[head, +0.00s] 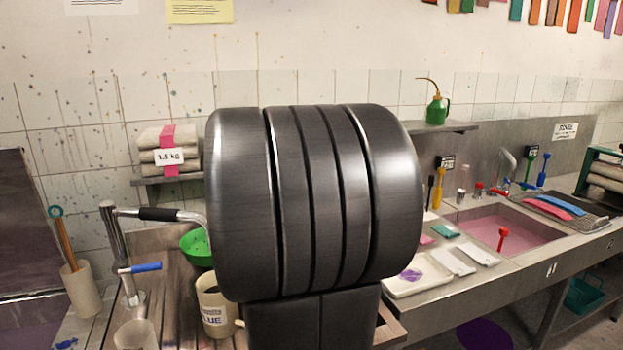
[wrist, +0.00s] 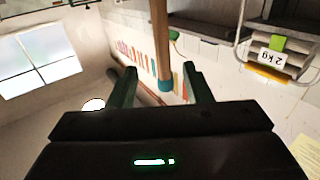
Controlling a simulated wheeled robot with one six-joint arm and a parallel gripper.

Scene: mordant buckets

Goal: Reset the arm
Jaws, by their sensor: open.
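My gripper (wrist: 159,72) shows in the wrist view with its two dark green fingers spread apart. A wooden stick with a blue end (wrist: 164,84) comes down from the top of that view and appears between the fingers. I see a gap on both sides of it, and I cannot tell how far from the fingers it is. In the head view my dark arm link fills the middle, and my gripper is not seen there.
A sink with pink liquid (head: 505,236) lies at the right. A crank post (head: 118,250), a labelled beaker (head: 213,312) and a green bowl (head: 196,246) stand at the left. A shelf holds a 1.5 kg bundle (head: 168,137). The wrist view shows a 2 kg bundle (wrist: 272,58).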

